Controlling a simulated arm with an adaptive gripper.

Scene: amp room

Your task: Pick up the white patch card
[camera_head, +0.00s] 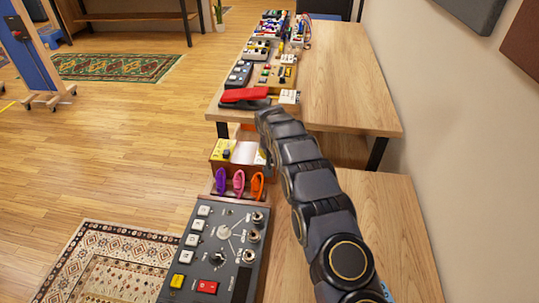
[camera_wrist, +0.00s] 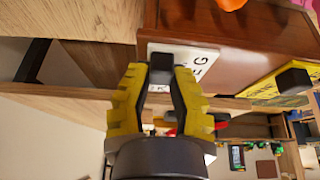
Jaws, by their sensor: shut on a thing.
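The white patch card (camera_wrist: 200,58) shows in the wrist view, with dark lettering and a black knob (camera_wrist: 161,62) on its face. It lies against the side of a reddish-brown wooden box (camera_wrist: 245,30). My gripper (camera_wrist: 162,78) has its two yellow fingers closed around the black knob, one on each side. The fingers cover part of the card. In the head view, my arm reaches to the right side of the box (camera_head: 226,172) and hides most of the card and gripper there.
A yellow card (camera_wrist: 275,87) with a black knob is beside the white one. Purple (camera_head: 221,181), pink (camera_head: 239,183) and orange (camera_head: 258,185) looped items stand before the box. A large pedal unit (camera_head: 215,255) is nearer. A table with a red pedal (camera_head: 245,94) stands beyond.

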